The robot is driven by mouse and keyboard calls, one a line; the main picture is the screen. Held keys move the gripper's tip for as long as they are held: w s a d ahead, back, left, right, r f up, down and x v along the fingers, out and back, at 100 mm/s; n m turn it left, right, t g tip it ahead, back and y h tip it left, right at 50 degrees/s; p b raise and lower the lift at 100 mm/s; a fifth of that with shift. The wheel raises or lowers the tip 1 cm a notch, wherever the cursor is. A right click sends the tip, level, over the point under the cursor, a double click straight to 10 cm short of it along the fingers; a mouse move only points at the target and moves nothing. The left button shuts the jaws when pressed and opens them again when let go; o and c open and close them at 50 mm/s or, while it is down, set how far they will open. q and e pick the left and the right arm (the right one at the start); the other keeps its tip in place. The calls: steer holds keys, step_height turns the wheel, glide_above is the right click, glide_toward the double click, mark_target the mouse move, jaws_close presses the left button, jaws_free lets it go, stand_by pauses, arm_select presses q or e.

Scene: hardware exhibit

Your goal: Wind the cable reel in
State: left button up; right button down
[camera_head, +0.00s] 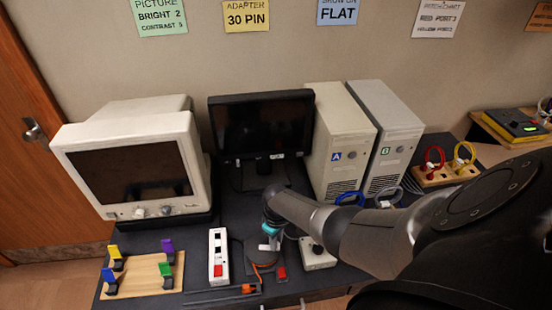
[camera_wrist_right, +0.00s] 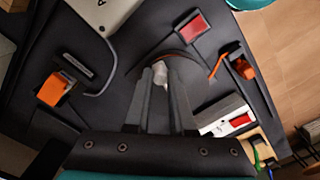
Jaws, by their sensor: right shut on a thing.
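The cable reel (camera_head: 262,272) is a dark round disc with orange on it, on the dark table in front of the black monitor. It also shows in the right wrist view (camera_wrist_right: 196,82), partly hidden by my fingers. My right gripper (camera_head: 268,238) reaches over the reel from the right. In the right wrist view its two fingers (camera_wrist_right: 162,82) are closed around a small pale knob (camera_wrist_right: 160,70) above the disc, which looks like the reel's handle. An orange plug (camera_head: 249,288) lies in front of the reel, with a short orange cable by it. My left gripper is not in view.
A white power strip (camera_head: 218,258) with a red switch stands left of the reel, and a red square (camera_head: 281,272) lies right of it. A pale switch box (camera_head: 317,253) is close on the right. A wooden board (camera_head: 143,274) with coloured clips is further left. Two computer towers (camera_head: 338,140) stand behind.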

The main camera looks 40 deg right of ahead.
steer(key=shift+s+a+r+m, duration=0.1)
steer(key=shift+s+m, duration=0.05)
steer(key=shift+m, duration=0.55)
steer(key=shift+p, duration=0.3)
steer(key=c, duration=0.8)
jaws_free()
steer(key=shift+a, duration=0.1)
steer(key=shift+o, duration=0.2)
steer(key=shift+s, duration=0.1)
steer(key=shift+r+p, duration=0.65)
steer(key=shift+r, duration=0.75)
step_height(320, 180, up, 2)
step_height(320, 180, up, 10)
steer(key=shift+r, duration=0.15)
